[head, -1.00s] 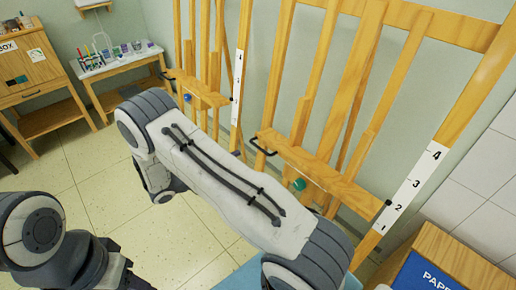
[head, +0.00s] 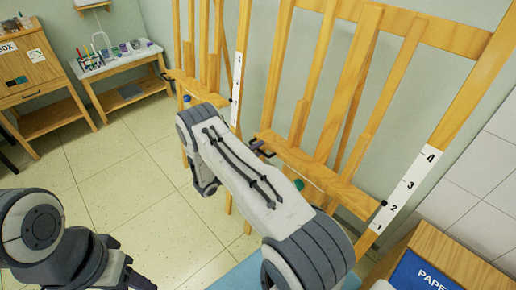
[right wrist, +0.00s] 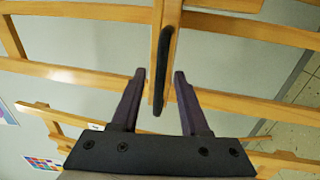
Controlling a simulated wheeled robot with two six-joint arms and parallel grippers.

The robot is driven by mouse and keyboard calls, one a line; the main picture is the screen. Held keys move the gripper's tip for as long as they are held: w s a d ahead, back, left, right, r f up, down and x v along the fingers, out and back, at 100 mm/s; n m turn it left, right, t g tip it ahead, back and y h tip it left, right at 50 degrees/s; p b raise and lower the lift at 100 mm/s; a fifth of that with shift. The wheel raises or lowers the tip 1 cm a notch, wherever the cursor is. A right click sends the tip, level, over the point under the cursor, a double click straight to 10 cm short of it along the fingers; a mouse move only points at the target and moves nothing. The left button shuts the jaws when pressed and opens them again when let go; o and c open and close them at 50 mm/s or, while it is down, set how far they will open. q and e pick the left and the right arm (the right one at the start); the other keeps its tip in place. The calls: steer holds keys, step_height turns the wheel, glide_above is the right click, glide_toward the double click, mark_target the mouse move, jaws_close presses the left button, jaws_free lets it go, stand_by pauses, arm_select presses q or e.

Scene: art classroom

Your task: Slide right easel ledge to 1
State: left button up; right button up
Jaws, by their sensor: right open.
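The right easel's wooden ledge (head: 320,178) has a black handle (head: 264,153) at its left end and a green knob (head: 299,184) below. A dark pointer at its right end sits near 2 on the white scale (head: 408,188), marked 1 to 4. My right gripper (head: 257,146) is at the handle, partly hidden by my forearm. In the right wrist view my gripper (right wrist: 160,75) is open, with the black handle (right wrist: 164,60) between its two fingers. I cannot tell whether they touch it. Of my left gripper (head: 140,284), only a dark part shows at the bottom edge.
A second easel (head: 200,90) with its own ledge and scale stands to the left. A white table (head: 118,62) with art supplies and a wooden cabinet (head: 25,70) are at the back left. A paper box (head: 425,272) is at the lower right.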

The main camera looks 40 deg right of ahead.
steer(key=shift+d, duration=0.2)
steer(key=shift+c, duration=0.3)
jaws_close()
stand_by(1.1)
